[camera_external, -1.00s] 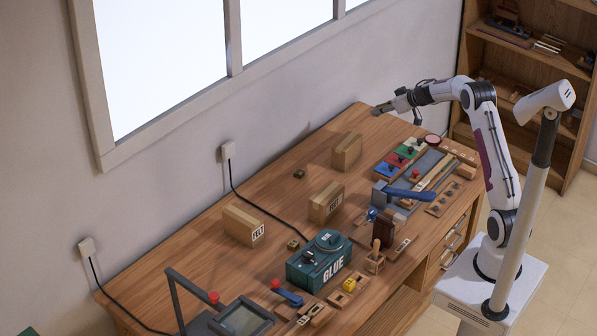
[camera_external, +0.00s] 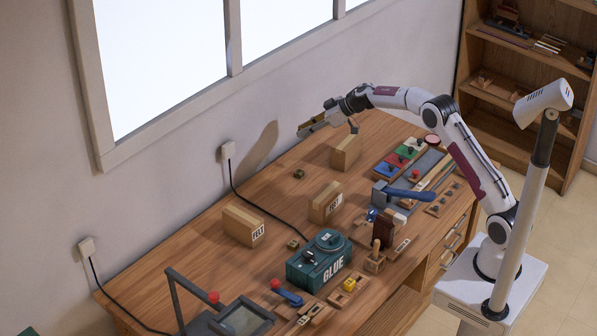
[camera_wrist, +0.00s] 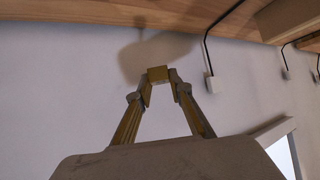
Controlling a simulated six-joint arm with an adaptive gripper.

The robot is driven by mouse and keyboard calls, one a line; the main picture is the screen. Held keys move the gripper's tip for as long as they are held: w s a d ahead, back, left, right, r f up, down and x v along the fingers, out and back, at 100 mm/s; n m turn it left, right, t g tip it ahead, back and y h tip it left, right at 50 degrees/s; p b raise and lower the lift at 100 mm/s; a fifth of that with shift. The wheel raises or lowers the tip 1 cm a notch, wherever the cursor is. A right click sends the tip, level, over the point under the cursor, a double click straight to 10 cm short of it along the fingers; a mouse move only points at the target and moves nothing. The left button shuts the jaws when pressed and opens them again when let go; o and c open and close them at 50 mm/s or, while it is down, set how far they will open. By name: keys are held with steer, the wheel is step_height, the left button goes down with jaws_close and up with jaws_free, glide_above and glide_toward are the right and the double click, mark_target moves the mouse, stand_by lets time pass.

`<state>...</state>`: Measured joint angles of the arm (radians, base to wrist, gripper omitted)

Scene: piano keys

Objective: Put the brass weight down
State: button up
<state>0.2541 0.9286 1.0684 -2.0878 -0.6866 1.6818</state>
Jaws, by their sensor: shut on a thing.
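My gripper (camera_external: 305,130) is stretched out over the far side of the workbench, near the wall and up and left of a cardboard box. In the wrist view, the two fingers of my gripper (camera_wrist: 158,80) are closed on the brass weight (camera_wrist: 158,73), a small yellow-brown block held between the fingertips. The weight is in the air, with the pale wall behind it. In the external view it is too small to tell apart from the fingertips.
Cardboard boxes (camera_external: 346,151) (camera_external: 326,201) (camera_external: 243,226) stand along the bench (camera_external: 200,262). A green GLUE box (camera_external: 319,260) and tools fill the front. Bare wood shows near the wall.

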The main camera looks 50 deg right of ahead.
steer(key=s+a+n+g+y, duration=0.1)
steer(key=a+n, duration=0.1)
steer(key=a, duration=1)
steer(key=s+a+n+g+y, duration=0.1)
steer(key=a+n+g, duration=0.1)
steer(key=a, duration=1.1)
steer(key=s+a+n+g+y, duration=0.1)
steer(key=a+n+y, duration=0.1)
steer(key=a, duration=1)
steer(key=shift+s+a+n, duration=0.15)
steer(key=shift+n, duration=0.15)
steer(key=s+a+n+g, duration=0.2)
steer(key=s+a, duration=0.4)
steer(key=a, duration=0.3)
steer(key=s+a+f+n+g+y, duration=0.1)
steer(key=s+a+n+g, duration=0.1)
steer(key=s+a, duration=0.6)
steer(key=s+a+n+g, duration=0.2)
steer(key=s+a, duration=0.2)
steer(key=a, duration=0.7)
steer(key=shift+t, duration=0.3)
step_height(320, 180, down, 5)
steer(key=shift+f, duration=0.2)
steer(key=shift+f, duration=3.15)
